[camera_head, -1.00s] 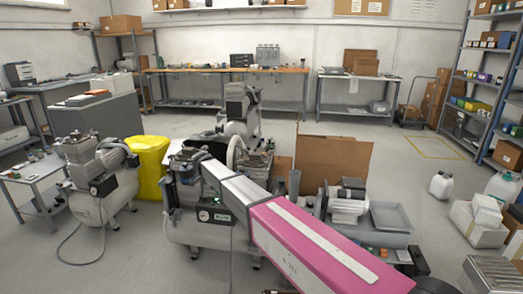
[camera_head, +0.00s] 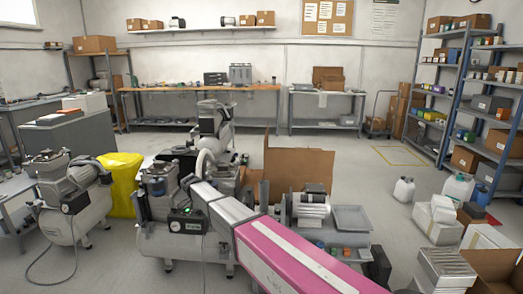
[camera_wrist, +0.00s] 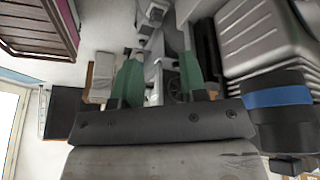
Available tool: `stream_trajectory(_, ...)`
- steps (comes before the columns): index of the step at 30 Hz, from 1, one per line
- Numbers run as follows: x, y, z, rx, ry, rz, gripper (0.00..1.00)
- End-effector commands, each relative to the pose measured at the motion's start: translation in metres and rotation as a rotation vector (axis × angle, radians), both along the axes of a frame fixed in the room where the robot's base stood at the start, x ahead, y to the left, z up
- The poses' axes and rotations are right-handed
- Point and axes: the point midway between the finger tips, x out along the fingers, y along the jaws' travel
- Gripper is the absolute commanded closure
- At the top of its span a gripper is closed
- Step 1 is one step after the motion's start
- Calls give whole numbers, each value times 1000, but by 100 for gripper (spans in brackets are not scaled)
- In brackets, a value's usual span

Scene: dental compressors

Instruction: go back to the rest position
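My gripper (camera_wrist: 160,78) shows in the wrist view with two green fingers set apart. Nothing is clearly held between them; grey machine parts show in and beyond the gap. In the head view, my pink and grey arm reaches from the lower right toward a compressor (camera_head: 180,240) with a small green-lit box on it. The gripper itself cannot be made out there. I cannot tell whether it touches the compressor.
Another compressor (camera_head: 72,200) stands at the left, beside a yellow bag (camera_head: 122,180). An open cardboard box (camera_head: 300,168) and a grey tray (camera_head: 352,218) lie behind my arm.

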Motion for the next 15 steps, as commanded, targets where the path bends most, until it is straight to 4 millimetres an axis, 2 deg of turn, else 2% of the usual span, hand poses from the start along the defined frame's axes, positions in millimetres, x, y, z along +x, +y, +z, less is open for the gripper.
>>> stream_trajectory(1, -3, -14, -2, 2, 11, 14, 61)
stream_trajectory(8, -14, -76, -13, 18, 79, 117, 61)
stream_trajectory(11, -24, -113, -20, 32, 116, 181, 61)
stream_trajectory(15, -47, -182, -30, 62, 179, 305, 61)
